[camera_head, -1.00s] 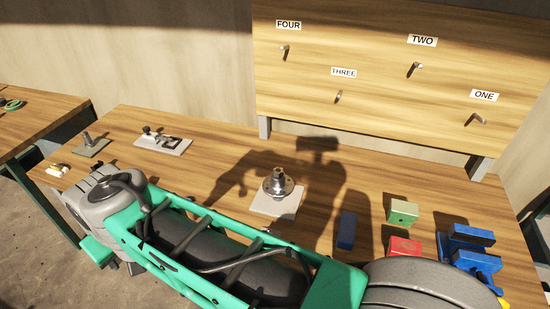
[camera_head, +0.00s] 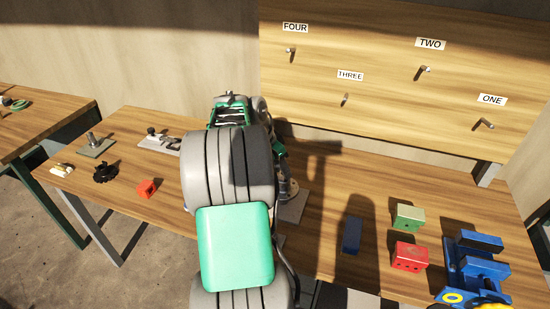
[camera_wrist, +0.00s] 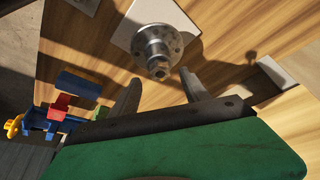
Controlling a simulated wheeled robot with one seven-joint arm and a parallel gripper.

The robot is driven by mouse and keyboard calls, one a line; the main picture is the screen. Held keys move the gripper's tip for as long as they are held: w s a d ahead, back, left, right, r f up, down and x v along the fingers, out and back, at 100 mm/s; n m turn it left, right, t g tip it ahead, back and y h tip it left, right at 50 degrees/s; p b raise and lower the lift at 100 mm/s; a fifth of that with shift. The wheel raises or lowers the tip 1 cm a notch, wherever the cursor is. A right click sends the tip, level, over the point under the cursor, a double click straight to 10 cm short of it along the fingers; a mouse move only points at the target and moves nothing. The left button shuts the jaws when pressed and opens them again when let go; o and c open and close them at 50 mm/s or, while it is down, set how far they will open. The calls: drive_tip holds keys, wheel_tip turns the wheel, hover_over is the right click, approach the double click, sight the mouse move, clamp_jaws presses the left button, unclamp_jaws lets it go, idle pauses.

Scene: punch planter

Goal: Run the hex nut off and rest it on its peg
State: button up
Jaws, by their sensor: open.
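The hex nut (camera_wrist: 160,71) shows in the wrist view at the near end of a steel flanged hub (camera_wrist: 152,44), which is fixed on a pale square plate (camera_wrist: 178,16). In the head view my arm hides most of the hub (camera_head: 289,189), and the nut cannot be made out. My gripper (camera_wrist: 162,77) is open, with one finger to each side of the nut in the wrist view. I cannot tell whether the fingers reach around it. Labelled pegs stand out from the upright board: FOUR (camera_head: 291,54), TWO (camera_head: 424,71), THREE (camera_head: 345,99) and ONE (camera_head: 485,124).
A blue vise (camera_head: 475,265), a red block (camera_head: 410,257), a green block (camera_head: 408,218) and a blue block (camera_head: 351,236) are at the right.

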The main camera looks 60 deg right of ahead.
drive_tip(key=shift+x, duration=1.45)
drive_tip(key=shift+c, duration=0.4)
clamp_jaws()
